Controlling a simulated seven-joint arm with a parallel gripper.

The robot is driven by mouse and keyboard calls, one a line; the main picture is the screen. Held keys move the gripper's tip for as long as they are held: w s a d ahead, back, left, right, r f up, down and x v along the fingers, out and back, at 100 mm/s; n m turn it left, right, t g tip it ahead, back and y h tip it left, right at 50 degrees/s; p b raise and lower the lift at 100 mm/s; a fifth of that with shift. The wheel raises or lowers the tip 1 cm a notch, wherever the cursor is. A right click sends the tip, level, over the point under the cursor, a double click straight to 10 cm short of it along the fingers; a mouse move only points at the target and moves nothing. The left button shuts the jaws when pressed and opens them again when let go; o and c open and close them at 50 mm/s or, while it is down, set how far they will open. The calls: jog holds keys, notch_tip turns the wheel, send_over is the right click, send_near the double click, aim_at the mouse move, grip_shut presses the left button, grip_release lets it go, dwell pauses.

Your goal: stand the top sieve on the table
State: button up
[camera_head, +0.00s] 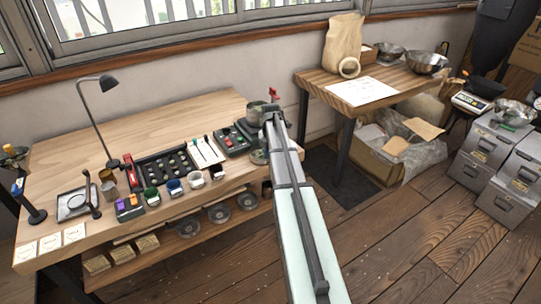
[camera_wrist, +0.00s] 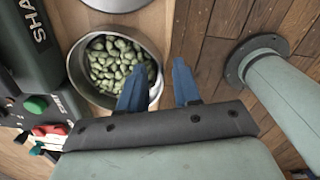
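A round metal sieve (camera_wrist: 74,67) holding green beans is in the wrist view, just left of my gripper. In the head view, the round grey sieve stack (camera_head: 254,112) appears to be at the table's back right corner, partly hidden by my arm. My gripper (camera_wrist: 160,68) is open. One blue finger reaches over the beans inside the rim, and the other is outside it, over the floor. I cannot tell whether either touches the sieve. The wooden table (camera_head: 150,119) carries the stack. The lower part of the stack is hidden.
A dark green machine (camera_wrist: 28,50) with lettering and buttons stands beside the sieve. A round grey pan (camera_head: 259,157) lies near the table's right edge. A black tray (camera_head: 148,164), cups and a lamp (camera_head: 97,120) occupy the table further left. Bare wood lies behind the tray.

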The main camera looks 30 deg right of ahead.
notch_tip(320, 180, up, 12)
dwell(0.7)
